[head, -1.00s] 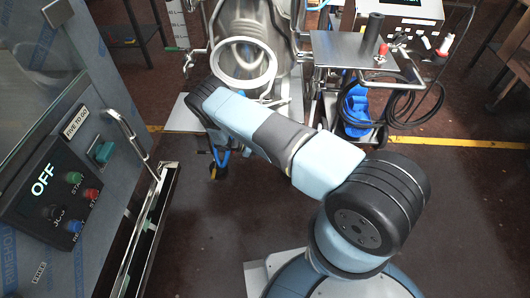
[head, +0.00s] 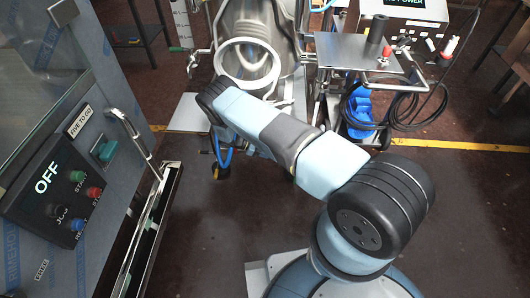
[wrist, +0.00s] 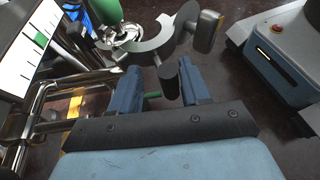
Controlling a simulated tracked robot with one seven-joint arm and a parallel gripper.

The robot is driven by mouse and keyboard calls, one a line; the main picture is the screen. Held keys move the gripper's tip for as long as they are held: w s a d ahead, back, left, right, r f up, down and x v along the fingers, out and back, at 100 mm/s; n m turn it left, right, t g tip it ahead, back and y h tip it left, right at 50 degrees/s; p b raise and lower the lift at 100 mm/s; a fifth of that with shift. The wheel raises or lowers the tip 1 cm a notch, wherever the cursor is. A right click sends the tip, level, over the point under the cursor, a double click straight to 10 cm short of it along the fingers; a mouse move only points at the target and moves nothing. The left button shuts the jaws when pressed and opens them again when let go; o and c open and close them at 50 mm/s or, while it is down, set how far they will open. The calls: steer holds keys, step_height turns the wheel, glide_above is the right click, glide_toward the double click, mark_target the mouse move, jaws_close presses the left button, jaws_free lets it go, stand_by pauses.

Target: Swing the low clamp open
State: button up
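In the wrist view, a grey C-shaped clamp band (wrist: 150,47) curves ahead of my fingers, with a metal cylinder (wrist: 205,31) at its right end. I take it for the low clamp. A dark grey peg (wrist: 168,84) hangs from it between my gripper's (wrist: 159,76) two blue fingers. The fingers stand apart, with a visible gap on each side of the peg. A green part (wrist: 105,10) and shiny metal fittings sit behind the band. In the head view, the steel vessel with its round ring (head: 248,63) stands beyond my arm, which hides the gripper and clamp.
Metal pipes (wrist: 60,88) run close to my left finger in the wrist view. A control cabinet reading OFF (head: 47,177) stands at the left of the head view. A steel cart (head: 350,48) with black hoses and a blue item (head: 360,112) stands right of the vessel.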

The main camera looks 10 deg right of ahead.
steer(key=shift+a, duration=0.2)
steer(key=v, duration=1.3)
steer(key=shift+a, duration=0.35)
steer(key=shift+c, duration=0.3)
